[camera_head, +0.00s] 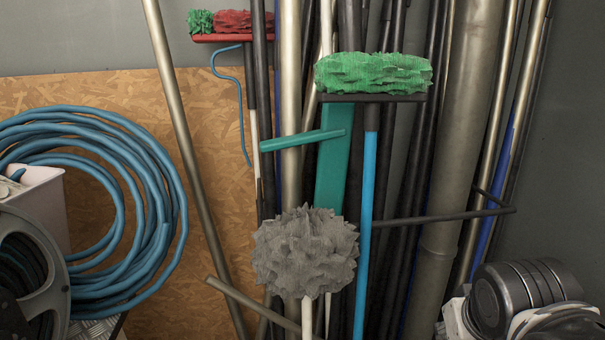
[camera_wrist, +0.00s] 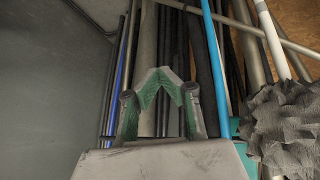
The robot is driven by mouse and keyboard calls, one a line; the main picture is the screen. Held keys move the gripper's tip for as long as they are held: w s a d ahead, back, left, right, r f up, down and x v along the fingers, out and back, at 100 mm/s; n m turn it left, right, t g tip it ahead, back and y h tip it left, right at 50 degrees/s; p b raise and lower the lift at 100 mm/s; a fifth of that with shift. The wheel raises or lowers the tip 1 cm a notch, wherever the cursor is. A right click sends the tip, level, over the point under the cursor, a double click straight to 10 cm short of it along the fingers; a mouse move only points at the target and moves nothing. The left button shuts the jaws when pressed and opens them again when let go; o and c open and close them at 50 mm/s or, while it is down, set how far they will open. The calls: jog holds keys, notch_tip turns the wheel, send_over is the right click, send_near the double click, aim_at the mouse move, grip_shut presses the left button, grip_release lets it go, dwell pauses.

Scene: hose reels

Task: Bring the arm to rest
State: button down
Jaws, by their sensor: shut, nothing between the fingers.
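My gripper (camera_wrist: 160,74) shows in the wrist view at the lower middle. Its two green-lined fingers lean together and meet at the tips, shut with nothing between them. Behind them stand several grey and black poles. A grey shaggy mop head (camera_wrist: 285,122) is to the right of the gripper, apart from it, beside a blue pole (camera_wrist: 218,60). My gripper and arm do not show in the head view.
In the head view, the grey mop head (camera_head: 305,252), a green brush (camera_head: 373,74) and a red brush (camera_head: 245,22) stand among leaning poles. A coiled blue hose (camera_head: 165,215) hangs at left. Black cylinders (camera_head: 525,287) sit at lower right. Bare wall (camera_wrist: 45,95) fills the wrist view's left.

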jog(key=s+a+f+n+y, duration=0.1)
jog(key=s+a+f+y, duration=0.15)
jog(key=a, duration=0.25)
notch_tip(320, 180, up, 15)
jog(key=p, duration=1.4)
jog(key=shift+t+h, duration=0.35)
jog(key=shift+t, duration=0.05)
jog(key=shift+w, duration=0.1)
